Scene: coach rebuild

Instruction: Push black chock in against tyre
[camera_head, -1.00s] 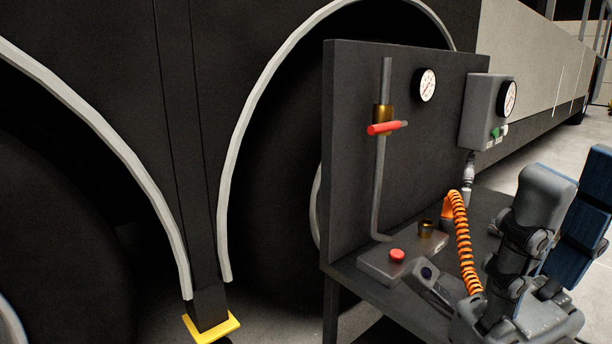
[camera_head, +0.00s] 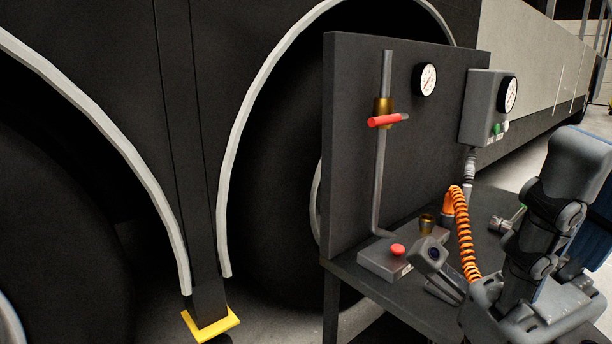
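A large dark tyre (camera_head: 60,235) fills the lower left under a pale curved arch trim. A second dark tyre (camera_head: 275,205) sits deep in shadow under the middle arch, partly hidden by the bench panel. I cannot make out the black chock; the floor by the tyres is very dark or outside the view. My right arm stands at the right edge, in front of the bench. A grey jointed part (camera_head: 437,268) reaches from its lower end over the bench top; I cannot tell whether its fingers are open. My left gripper is not in view.
A dark bench (camera_head: 400,290) with an upright panel (camera_head: 350,130) blocks the right side. It carries a pipe with a red handle (camera_head: 384,121), gauges, a red button (camera_head: 398,249) and an orange coiled hose (camera_head: 466,240). A yellow foot (camera_head: 210,324) sits under the post between the arches.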

